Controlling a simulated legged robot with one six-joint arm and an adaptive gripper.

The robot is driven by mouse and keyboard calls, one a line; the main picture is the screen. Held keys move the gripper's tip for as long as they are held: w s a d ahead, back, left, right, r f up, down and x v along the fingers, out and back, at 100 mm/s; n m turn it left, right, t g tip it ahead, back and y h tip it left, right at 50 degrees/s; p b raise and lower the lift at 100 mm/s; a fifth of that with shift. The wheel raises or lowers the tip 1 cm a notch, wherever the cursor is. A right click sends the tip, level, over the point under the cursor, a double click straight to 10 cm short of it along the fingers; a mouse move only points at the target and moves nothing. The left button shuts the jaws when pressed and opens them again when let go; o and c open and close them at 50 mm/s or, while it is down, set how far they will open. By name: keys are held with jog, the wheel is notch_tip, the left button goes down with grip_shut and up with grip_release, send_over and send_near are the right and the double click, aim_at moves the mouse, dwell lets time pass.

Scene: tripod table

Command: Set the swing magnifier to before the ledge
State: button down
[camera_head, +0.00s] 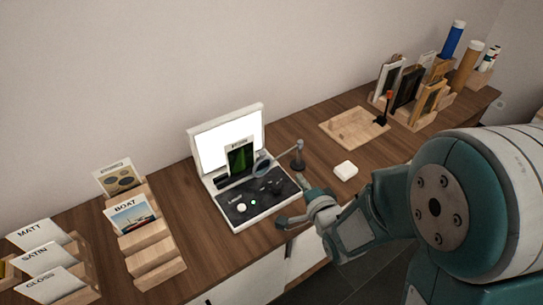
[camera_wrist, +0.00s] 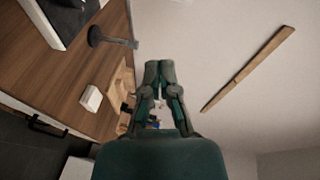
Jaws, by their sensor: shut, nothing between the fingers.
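The swing magnifier (camera_head: 262,163) is a round dark-rimmed lens on a thin arm from a grey post (camera_head: 298,156). Its lens hangs by the lower right edge of a dark green film card, which stands on the ledge of a white light box (camera_head: 258,112). Whether lens and card touch, I cannot tell. In the wrist view the post (camera_wrist: 118,42) and its round base show at upper left; the lens is not clearly visible. My gripper (camera_head: 283,223) is shut and empty, low by the front right corner of the box's black panel. Its closed fingers (camera_wrist: 160,66) also show in the wrist view.
A white block (camera_head: 345,170) lies right of the post. A wooden tray (camera_head: 352,128) and filled racks stand at back right. Stepped card holders (camera_head: 150,246) stand at left. A black panel (camera_head: 256,203) with knobs fronts the box. Bare wood lies between post and tray.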

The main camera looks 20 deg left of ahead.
jog(key=w+a+f, duration=0.2)
jog(key=w+a, duration=0.6)
jog(key=a, duration=0.2)
jog(key=shift+f+y, duration=0.3)
jog(key=shift+w, duration=0.1)
jog(key=shift+w+a, duration=0.2)
jog(key=shift+a, duration=0.3)
jog(key=shift+w+a, duration=0.2)
jog(key=shift+a, duration=0.25)
